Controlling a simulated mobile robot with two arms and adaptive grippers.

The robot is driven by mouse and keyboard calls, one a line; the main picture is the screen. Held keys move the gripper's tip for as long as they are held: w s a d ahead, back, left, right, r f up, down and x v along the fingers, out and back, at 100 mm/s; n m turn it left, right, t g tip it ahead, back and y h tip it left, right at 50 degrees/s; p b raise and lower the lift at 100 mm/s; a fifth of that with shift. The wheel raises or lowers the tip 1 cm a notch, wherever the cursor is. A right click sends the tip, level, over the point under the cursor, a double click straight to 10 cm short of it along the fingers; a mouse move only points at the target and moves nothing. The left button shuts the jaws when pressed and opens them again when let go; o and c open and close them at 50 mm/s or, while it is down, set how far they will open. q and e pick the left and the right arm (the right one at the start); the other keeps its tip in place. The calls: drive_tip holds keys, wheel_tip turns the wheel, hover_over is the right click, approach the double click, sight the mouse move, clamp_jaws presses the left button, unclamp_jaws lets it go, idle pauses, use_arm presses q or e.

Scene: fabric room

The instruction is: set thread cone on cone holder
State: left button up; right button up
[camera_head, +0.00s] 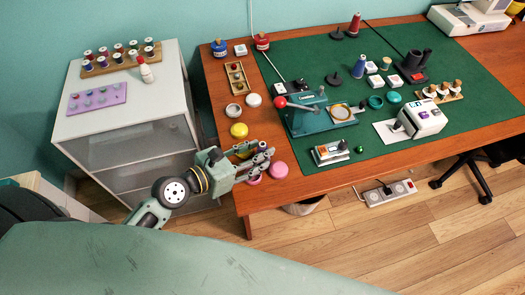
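My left gripper (264,158) is over the table's front left corner, its fingers spread apart with no thread cone seen between them. A dark red thread cone (355,24) stands upright at the back of the green mat. A blue thread cone (359,66) stands upright nearer the middle. A black disc-shaped holder with a short peg (333,78) sits left of the blue cone. A similar black holder (338,33) sits left of the red cone. A white cone with a red top (145,69) stands on the grey cabinet. My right gripper is not in view.
A pink round item (279,169) and a yellow one (239,130) lie close to my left gripper. A green press with a red knob (308,115) stands behind it. A white device (421,119) stands right on the mat (460,65). The grey cabinet (122,115) stands left.

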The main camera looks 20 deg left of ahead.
use_arm(q)
clamp_jaws()
idle(0.3)
